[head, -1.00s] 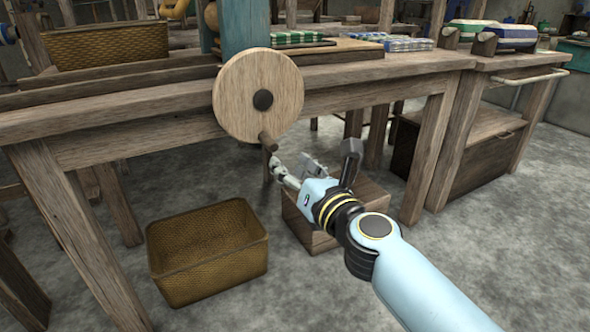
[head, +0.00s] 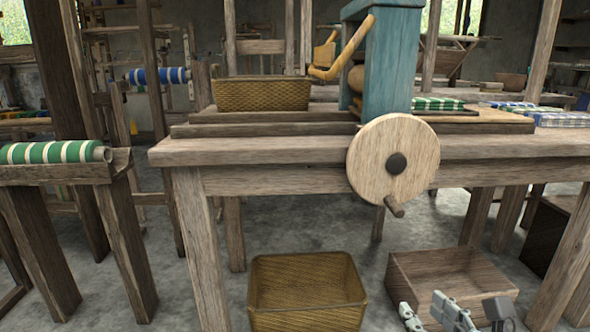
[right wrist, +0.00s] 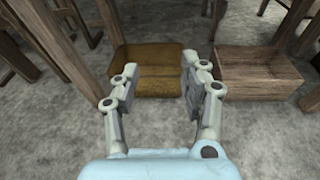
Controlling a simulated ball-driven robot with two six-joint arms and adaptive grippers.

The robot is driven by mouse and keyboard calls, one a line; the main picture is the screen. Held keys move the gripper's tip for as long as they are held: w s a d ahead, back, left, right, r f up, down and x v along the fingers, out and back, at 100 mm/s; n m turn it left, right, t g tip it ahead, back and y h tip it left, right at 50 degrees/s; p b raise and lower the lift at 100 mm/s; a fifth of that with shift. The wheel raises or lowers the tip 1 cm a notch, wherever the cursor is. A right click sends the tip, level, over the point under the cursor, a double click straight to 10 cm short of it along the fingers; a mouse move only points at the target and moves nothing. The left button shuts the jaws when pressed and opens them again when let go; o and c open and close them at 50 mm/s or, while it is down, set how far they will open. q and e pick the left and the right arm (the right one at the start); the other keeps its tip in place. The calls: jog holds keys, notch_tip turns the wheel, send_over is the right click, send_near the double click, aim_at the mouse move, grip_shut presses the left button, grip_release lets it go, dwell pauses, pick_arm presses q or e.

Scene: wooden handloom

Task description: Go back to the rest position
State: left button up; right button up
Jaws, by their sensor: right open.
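My right gripper (head: 432,314) shows at the bottom right of the head view, low in front of the wooden crate. In the right wrist view my right gripper (right wrist: 158,92) has its two fingers spread apart with nothing between them. The round wooden wheel (head: 372,165) with a dark hub and a peg handle (head: 394,207) is on the front of the wooden table (head: 260,150). The gripper is below the wheel and apart from it. My left gripper is not in view.
A wicker basket (head: 307,283) and a wooden crate (head: 425,262) stand on the floor under the table. Another basket (head: 262,94) and a blue post (head: 388,70) are on the tabletop. A green striped roll (head: 50,152) lies on a beam at left.

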jog(key=s+a+f+n+g+y, duration=0.2)
jog(key=s+f+n+g, duration=0.6)
jog(key=s+f+n, duration=0.75)
jog(key=s+d+f+n+g+h+p, duration=0.3)
jog(key=s+d+f+n+g+p, duration=0.15)
jog(key=s+n, duration=0.55)
jog(key=s+d+f+n+g+h+p, duration=0.2)
jog(key=s+d+f+n+g+p, duration=0.15)
jog(key=s+d+n, duration=0.45)
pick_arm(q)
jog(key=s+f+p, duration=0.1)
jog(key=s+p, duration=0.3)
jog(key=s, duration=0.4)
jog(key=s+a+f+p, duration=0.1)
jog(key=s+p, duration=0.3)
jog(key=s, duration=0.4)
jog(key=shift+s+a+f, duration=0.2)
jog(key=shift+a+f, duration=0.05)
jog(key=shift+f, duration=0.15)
pick_arm(e)
jog(key=s+a+n, duration=0.2)
jog(key=s, duration=1.1)
jog(key=shift+s+t, duration=0.35)
jog(key=shift+t, duration=0.05)
